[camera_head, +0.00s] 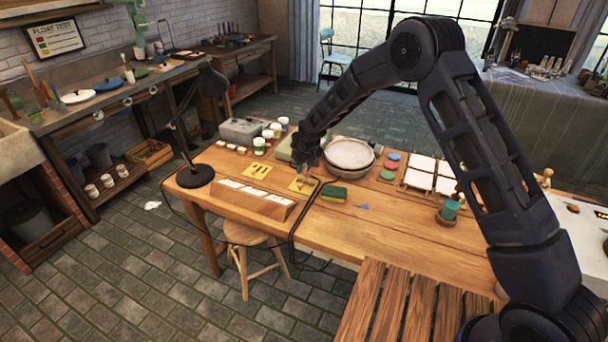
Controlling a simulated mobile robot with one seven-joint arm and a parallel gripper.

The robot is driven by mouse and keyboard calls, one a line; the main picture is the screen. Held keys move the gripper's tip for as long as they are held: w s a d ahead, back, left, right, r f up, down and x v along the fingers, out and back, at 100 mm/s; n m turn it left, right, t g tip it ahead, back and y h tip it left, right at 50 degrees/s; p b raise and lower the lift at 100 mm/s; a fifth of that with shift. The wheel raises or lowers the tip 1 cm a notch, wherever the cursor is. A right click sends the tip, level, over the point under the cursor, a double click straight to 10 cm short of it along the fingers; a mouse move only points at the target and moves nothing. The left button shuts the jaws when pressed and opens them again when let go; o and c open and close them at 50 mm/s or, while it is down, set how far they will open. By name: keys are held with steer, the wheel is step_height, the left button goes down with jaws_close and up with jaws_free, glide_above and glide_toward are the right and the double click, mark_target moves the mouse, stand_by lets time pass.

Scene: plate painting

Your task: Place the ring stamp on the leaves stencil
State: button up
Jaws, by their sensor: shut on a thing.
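My gripper (304,168) is at the end of the dark arm, low over the wooden table. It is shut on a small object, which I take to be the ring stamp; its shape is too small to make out. Right below the gripper lies a yellow stencil card (299,187), partly covered by it. A second yellow stencil card (257,171) with dark cut-outs lies to the left. The patterns are too small to tell surely which card is the leaves stencil. Whether the held object touches the card below cannot be told.
A round pale basin (349,154) stands close right of the gripper. A green and yellow sponge (333,194) lies in front. A wooden rack with white tiles (254,199), a black lamp (195,176) and paint jars (268,134) are leftward. White tiles (432,175) lie farther right.

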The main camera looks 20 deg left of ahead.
mark_target(305, 170)
steer(key=shift+f, duration=1.75)
steer(key=o, duration=1)
steer(key=shift+f, duration=0.1)
steer(key=shift+c, duration=0.2)
steer(key=v, duration=1.2)
